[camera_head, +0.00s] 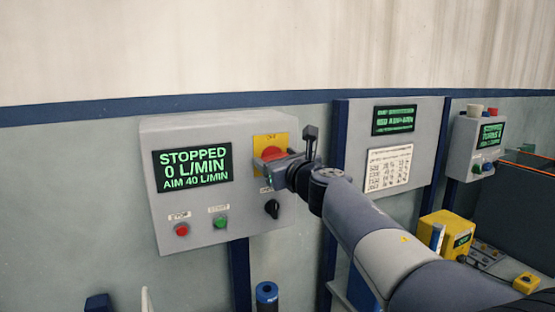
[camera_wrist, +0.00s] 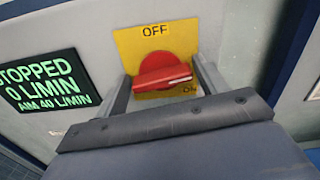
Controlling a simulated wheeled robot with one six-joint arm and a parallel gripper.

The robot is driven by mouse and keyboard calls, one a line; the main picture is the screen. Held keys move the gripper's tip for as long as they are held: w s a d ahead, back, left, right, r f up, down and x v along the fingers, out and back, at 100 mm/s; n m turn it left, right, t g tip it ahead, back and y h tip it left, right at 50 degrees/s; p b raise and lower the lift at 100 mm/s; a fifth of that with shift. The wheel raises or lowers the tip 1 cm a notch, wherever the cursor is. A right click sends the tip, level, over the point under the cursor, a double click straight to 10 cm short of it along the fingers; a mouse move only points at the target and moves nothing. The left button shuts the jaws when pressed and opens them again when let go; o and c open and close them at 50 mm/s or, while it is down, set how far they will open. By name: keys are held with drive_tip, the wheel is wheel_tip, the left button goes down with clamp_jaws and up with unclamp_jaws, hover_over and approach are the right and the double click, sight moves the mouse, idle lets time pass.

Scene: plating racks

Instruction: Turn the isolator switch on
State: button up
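The isolator switch is a red rotary knob (camera_wrist: 165,72) on a yellow plate (camera_wrist: 128,42) marked OFF at the top and ON at the lower right. Its raised bar lies nearly level in the wrist view, with a pale mark near its right end. In the head view the red knob (camera_head: 272,153) is partly hidden by my gripper (camera_head: 272,165). My gripper is open in front of the plate, one finger beyond each end of the bar. I cannot tell whether the fingers touch it.
The grey control box carries a display (camera_head: 193,170) reading STOPPED, 0 L/MIN, AIM 40 L/MIN. Below are a red button (camera_head: 181,230), a green button (camera_head: 221,222) and a black selector (camera_head: 272,208). Another panel (camera_head: 425,155) stands close to the right.

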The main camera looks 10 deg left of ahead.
drive_tip(key=c, duration=0.6)
drive_tip(key=shift+m, duration=0.9)
drive_tip(key=o, duration=1)
drive_tip(key=shift+c, duration=0.2)
drive_tip(key=shift+d, duration=0.1)
drive_tip(key=b+v, duration=0.1)
drive_tip(key=v, duration=0.9)
drive_tip(key=shift+s+d, duration=0.2)
drive_tip(key=shift+s, duration=0.1)
